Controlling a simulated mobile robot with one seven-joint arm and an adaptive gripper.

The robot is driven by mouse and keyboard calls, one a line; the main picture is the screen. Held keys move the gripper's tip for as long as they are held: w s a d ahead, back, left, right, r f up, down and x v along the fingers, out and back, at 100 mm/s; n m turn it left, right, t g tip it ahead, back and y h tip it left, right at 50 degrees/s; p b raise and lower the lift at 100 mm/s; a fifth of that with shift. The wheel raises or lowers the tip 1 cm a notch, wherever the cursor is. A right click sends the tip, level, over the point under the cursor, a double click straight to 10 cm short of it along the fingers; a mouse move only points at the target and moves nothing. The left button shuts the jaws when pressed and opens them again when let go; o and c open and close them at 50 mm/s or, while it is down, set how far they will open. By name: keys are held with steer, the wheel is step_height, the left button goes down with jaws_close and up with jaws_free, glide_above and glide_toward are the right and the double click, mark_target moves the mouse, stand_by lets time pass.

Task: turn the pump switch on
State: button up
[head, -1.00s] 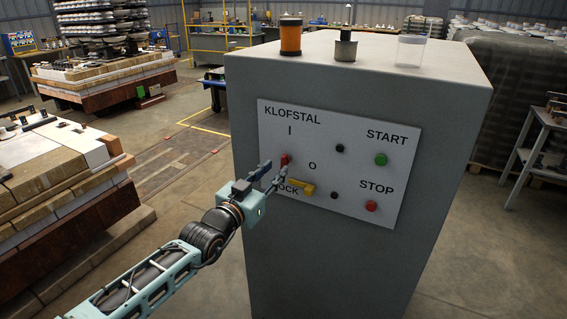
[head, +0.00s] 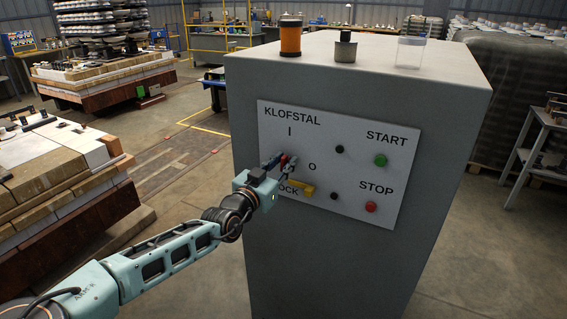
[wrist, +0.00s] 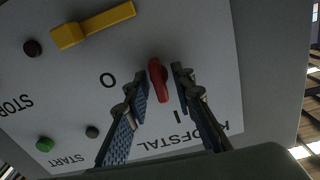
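The red switch (head: 284,160) is on the white panel (head: 345,125) of a grey cabinet, under the word KLOFSTAL, with the I mark above it and the O mark to its right. In the wrist view, turned upside down, the red switch (wrist: 158,82) shows as a narrow handle whose lower end points roughly toward the I. My gripper (wrist: 160,80) is open, with one finger on each side of the handle. The left finger is very close to it; I cannot tell if it touches. In the head view my gripper (head: 279,163) partly hides the switch.
A yellow lever (head: 297,188) sits just below the switch. Black knobs, a green START button (head: 380,160) and a red STOP button (head: 371,207) are to the right. An orange jar (head: 290,36), a small metal pot and a clear container stand on the cabinet.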

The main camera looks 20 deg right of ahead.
jaws_close()
steer(key=shift+n, duration=0.5)
steer(key=shift+o, duration=1.1)
jaws_free()
